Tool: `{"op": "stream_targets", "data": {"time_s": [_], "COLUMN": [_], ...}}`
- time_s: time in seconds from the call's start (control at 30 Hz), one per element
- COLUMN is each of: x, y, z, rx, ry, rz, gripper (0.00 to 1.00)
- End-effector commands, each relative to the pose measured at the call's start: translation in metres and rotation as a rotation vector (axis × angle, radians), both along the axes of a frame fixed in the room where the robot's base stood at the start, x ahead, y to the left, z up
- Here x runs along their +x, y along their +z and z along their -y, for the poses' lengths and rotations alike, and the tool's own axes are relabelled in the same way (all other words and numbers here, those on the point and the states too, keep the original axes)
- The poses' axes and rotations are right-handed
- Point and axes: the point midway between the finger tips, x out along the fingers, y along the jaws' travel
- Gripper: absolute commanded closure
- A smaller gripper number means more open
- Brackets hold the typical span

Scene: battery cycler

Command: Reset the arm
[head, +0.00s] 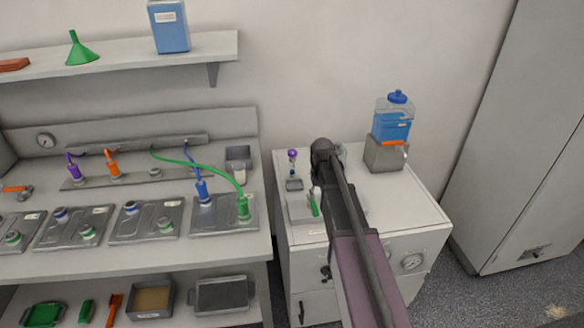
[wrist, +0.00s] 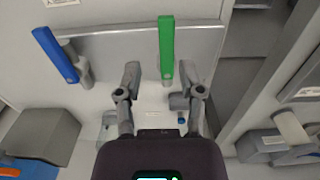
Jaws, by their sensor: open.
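My gripper (wrist: 160,76) is open, with its two grey fingers spread apart and nothing held between them. In the wrist view, a green handle (wrist: 166,48) appears between and just beyond the fingertips, and a blue handle (wrist: 55,54) stands to their left. Both are by a grey plate on the white cabinet top. In the head view my arm crosses the white cabinet (head: 415,205) and hides my gripper and the blue handle. The green handle (head: 314,203) shows at the arm's left edge.
A blue-tanked dispenser (head: 392,122) stands at the cabinet's back right. A purple-topped item (head: 292,158) stands at its back left. The bench to the left carries trays with cells and cabled plugs (head: 242,207). A shelf (head: 120,58) hangs above the bench. A tall cabinet (head: 520,150) stands at right.

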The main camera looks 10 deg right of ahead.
Motion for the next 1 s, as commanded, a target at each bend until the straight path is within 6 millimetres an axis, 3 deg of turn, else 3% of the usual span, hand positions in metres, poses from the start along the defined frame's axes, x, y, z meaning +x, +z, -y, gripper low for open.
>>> {"op": "stream_targets", "data": {"time_s": [0.17, 0.27, 0.47, 0.7, 0.83, 1.0], "x": [-0.008, -0.023, -0.077, -0.153, -0.182, -0.198], "y": [0.000, 0.000, 0.000, 0.000, 0.000, 0.000], "z": [-0.002, -0.006, -0.019, -0.035, -0.041, -0.044], "rx": [0.000, 0.000, 0.000, -0.001, -0.001, -0.001], "ry": [0.000, 0.000, 0.000, -0.001, -0.002, -0.004], "rz": [0.000, 0.000, 0.000, 0.000, 0.000, 0.000], "gripper": [0.50, 0.50, 0.50, 0.50, 0.50, 0.50]}}
